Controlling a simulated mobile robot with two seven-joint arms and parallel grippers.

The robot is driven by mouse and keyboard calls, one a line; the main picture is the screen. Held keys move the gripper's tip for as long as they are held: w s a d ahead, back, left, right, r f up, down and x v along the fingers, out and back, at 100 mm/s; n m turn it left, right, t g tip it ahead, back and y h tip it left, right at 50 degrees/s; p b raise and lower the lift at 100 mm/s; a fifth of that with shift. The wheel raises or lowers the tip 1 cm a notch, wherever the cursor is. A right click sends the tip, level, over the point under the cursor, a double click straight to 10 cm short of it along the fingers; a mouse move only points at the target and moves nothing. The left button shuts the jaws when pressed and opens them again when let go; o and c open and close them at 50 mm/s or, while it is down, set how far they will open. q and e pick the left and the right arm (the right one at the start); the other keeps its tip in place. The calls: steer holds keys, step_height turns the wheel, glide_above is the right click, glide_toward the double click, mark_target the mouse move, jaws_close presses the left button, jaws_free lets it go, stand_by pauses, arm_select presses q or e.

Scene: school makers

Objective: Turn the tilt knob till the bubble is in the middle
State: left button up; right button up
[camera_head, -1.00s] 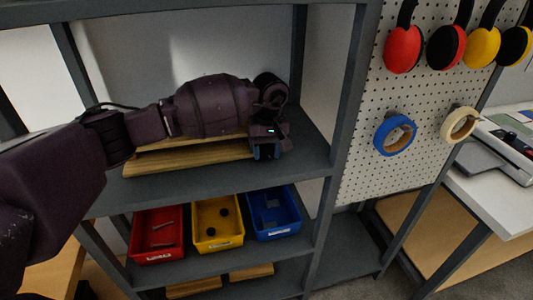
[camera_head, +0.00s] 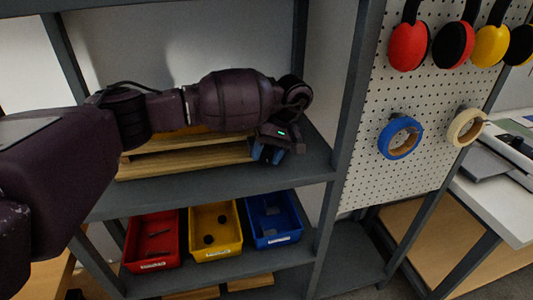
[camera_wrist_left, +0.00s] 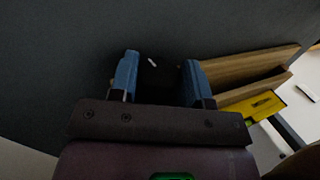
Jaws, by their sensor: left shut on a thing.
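The tilt knob (camera_wrist_left: 158,72) is a dark shape with a small white mark, between the blue fingers of my left gripper (camera_wrist_left: 157,82) in the left wrist view. My left gripper is shut on it. In the head view my left gripper (camera_head: 267,154) is low over the middle shelf, at the right end of a wooden stand (camera_head: 190,160), and the knob is hidden. The stand's boards also show right of the fingers in the wrist view (camera_wrist_left: 240,70). A yellow level (camera_wrist_left: 250,107) lies beside them; its bubble cannot be made out. My right gripper is not in view.
The shelf upright (camera_head: 350,110) stands close right of my left gripper. Red (camera_head: 135,252), yellow (camera_head: 205,250) and blue (camera_head: 272,235) bins sit on the shelf below. A pegboard (camera_head: 375,180) with tape rolls and ear defenders is to the right. The front of the middle shelf is clear.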

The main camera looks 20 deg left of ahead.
arm_select(q)
steer(key=shift+d, duration=0.1)
steer(key=o, duration=0.9)
steer(key=v, duration=1)
steer(key=shift+w+d+r, duration=0.1)
steer(key=shift+w+r, duration=0.05)
steer(key=shift+r, duration=0.2)
